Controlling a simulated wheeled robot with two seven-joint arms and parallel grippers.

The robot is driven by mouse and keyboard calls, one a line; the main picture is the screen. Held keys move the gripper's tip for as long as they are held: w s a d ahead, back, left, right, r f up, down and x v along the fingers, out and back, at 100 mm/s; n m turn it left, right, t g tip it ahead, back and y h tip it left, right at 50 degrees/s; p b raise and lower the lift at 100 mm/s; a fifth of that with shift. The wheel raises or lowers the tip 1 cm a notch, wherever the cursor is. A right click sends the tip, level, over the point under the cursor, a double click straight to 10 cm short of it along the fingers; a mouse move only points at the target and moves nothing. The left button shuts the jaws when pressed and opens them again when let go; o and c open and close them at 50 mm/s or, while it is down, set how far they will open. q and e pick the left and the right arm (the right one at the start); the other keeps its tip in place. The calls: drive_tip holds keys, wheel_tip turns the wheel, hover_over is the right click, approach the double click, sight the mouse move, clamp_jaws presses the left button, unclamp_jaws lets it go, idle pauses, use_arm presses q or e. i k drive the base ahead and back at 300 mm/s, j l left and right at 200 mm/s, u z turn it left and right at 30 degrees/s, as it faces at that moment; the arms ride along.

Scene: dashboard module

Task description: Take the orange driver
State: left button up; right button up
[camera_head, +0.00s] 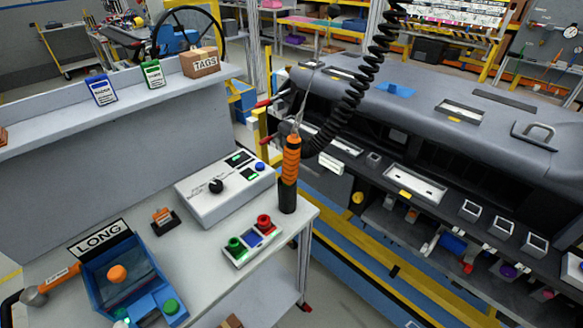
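The orange driver (291,158) hangs upright from a black coiled cable, near the right edge of the workbench. Its lower end is a dark cylinder (288,195), close to the bench corner; I cannot tell whether it touches the bench. Neither of my grippers shows in the head view.
A white control box (226,188) stands left of the driver, with a button panel (252,241) in front. A blue bin (125,275) labelled LONG and an orange-handled hammer (52,283) are at lower left. A dark dashboard module (440,130) fills the right side.

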sight(293, 148)
drive_tip(key=k+j+u, duration=0.5)
drive_tip(key=j, duration=0.2)
drive_tip(key=k+j+u, duration=0.2)
drive_tip(key=j, duration=0.15)
drive_tip(key=j+u, duration=0.25)
drive_tip(key=j, duration=0.15)
drive_tip(key=k, duration=0.05)
